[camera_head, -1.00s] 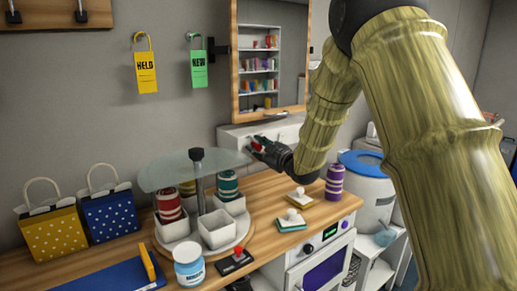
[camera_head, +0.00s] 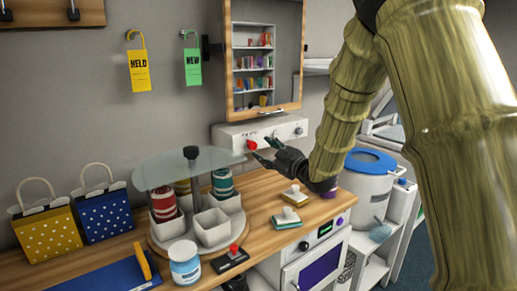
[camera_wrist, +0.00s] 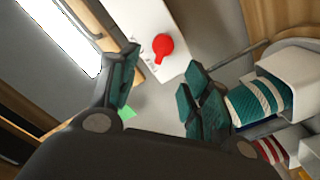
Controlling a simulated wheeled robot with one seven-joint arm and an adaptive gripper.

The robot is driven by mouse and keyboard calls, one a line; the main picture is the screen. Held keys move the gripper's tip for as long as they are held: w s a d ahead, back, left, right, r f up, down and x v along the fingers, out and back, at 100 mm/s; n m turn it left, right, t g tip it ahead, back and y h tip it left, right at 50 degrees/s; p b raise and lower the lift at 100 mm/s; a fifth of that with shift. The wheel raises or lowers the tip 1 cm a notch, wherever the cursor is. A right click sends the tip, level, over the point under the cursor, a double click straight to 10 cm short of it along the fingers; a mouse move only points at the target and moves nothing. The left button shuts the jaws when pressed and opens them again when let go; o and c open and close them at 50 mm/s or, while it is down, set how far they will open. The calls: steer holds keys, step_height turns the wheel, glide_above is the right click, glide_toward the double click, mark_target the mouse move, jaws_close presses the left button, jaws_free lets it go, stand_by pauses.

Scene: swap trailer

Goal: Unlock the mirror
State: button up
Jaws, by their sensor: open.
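The mirror (camera_head: 265,60) hangs on the wall in a wooden frame and reflects a bookshelf. Below it is a white panel (camera_head: 282,131) with a red knob (camera_head: 251,145) at its left end. In the wrist view the knob (camera_wrist: 163,44) has a handle pointing toward the lower edge of the picture, with small marks beside it that I cannot read. My gripper (camera_head: 264,151) is open and empty, in front of the knob and just right of it in the head view. In the wrist view the knob lies beyond the fingertips (camera_wrist: 159,77), apart from them.
A round glass-topped carousel (camera_head: 200,163) with bins and striped rolls stands left of my gripper. Two stamp-like blocks (camera_head: 292,197) lie on the wooden counter. Tags marked HELD (camera_head: 140,71) and NEW (camera_head: 193,67) hang on the wall. A blue-lidded bin (camera_head: 366,180) stands right.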

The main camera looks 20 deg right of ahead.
steer(key=shift+v, duration=2.3)
